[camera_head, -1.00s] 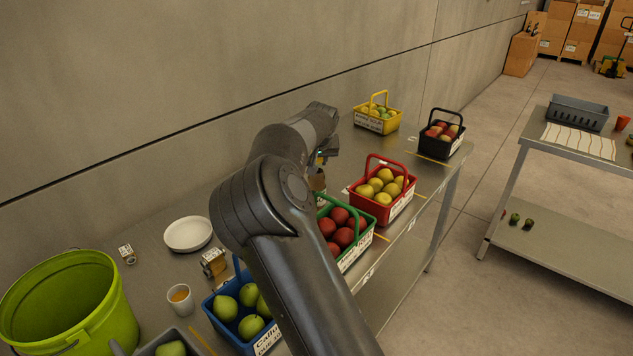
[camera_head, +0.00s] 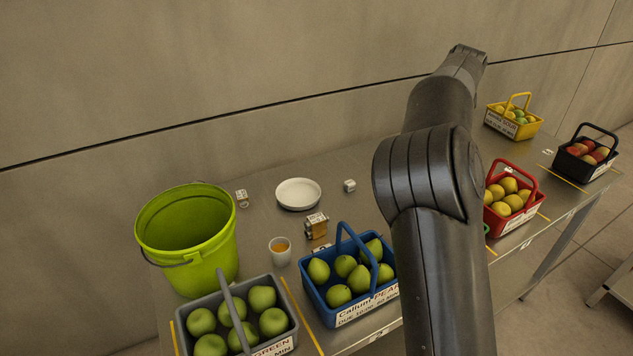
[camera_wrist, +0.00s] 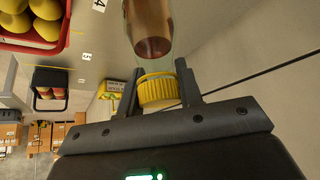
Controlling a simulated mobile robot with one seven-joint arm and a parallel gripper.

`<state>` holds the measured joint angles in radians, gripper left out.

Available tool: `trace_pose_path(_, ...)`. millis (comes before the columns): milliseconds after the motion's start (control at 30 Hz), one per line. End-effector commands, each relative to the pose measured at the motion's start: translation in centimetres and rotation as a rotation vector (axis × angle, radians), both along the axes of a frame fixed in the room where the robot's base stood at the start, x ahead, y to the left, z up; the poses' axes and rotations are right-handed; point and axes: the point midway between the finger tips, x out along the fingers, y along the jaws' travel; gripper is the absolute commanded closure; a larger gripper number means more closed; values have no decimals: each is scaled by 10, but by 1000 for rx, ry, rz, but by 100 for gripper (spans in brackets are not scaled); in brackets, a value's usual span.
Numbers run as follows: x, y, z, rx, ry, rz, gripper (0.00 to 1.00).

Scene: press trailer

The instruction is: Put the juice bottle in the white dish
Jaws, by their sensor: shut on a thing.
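The juice bottle (camera_wrist: 148,30) is clear with amber-red contents and a ribbed yellow cap (camera_wrist: 157,90), in the wrist view. My gripper (camera_wrist: 159,76) is shut on it at the cap, with one finger on each side. The bottle's far end runs out of the top of the wrist view. The white dish (camera_head: 298,194) is round and shallow and sits empty on the metal table near the wall. It is not in the wrist view. In the head view my arm hides the gripper and bottle, which are to the right of the dish.
A glass of orange drink (camera_head: 280,250), a small labelled box (camera_head: 316,226) and a small white cube (camera_head: 349,185) stand near the dish. A green bucket (camera_head: 188,235) is left. A blue pear basket (camera_head: 346,275) and grey apple basket (camera_head: 240,322) line the front.

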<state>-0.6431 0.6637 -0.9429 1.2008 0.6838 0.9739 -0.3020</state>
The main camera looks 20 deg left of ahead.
Motion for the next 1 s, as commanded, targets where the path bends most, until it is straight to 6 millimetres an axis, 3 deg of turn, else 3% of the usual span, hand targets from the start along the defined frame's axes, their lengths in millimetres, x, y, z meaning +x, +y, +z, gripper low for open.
trace_pose_path(267, -10, 57, -4, 9, 19, 170, 100)
trace_pose_path(700, -58, 194, 7, 12, 17, 600, 100)
trace_pose_path(1000, -89, 249, 18, 6, -6, 782, 100)
